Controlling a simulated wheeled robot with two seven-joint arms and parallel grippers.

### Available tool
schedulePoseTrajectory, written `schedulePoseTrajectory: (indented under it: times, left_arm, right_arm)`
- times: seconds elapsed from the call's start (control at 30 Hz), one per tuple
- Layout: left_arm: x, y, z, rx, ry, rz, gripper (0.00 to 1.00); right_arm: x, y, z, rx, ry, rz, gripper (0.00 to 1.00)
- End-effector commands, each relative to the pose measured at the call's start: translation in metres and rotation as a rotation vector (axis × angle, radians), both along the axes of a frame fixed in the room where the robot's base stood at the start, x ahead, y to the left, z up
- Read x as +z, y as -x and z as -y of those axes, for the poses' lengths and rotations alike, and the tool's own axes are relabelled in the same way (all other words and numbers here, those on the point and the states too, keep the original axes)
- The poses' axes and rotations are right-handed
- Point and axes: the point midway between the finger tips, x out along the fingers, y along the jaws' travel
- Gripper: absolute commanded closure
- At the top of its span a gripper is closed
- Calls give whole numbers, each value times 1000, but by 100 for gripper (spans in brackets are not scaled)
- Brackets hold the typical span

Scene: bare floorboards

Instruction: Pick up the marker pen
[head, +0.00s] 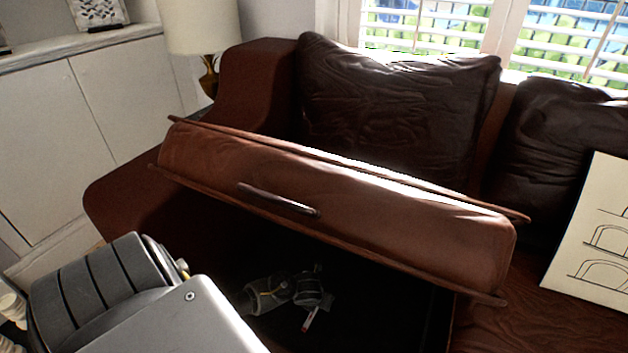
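A small pale stick with a reddish part, which looks like the marker pen (309,319), shows in the dark space under the raised sofa seat. My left gripper (314,302) is in that same shadow, just above the pen. The pen's upper end meets or overlaps the fingertips. The fingers are too dark and small to tell whether they are open or shut on it. My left arm comes in from the lower left and covers part of the opening. My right gripper is not in view.
The tilted brown leather seat (340,205), with a strap-like handle (278,199), hangs over the dark space. Behind it are dark cushions (395,105). A lamp (200,25) and white cabinet (122,95) stand at left. A drawing sheet (600,240) leans at right.

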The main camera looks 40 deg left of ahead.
Motion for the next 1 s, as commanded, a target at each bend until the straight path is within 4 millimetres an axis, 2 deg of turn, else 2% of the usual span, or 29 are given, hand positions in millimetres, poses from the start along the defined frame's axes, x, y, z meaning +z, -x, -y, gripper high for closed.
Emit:
schedulePoseTrajectory:
  times: [0.17,0.5,1.0]
  left_arm:
    - [0,0,0,0,0,0,56]
    - [0,0,0,0,-1,0,99]
    - [4,0,0,0,-1,0,100]
  right_arm:
    - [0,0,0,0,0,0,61]
    - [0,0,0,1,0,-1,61]
    - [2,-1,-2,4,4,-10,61]
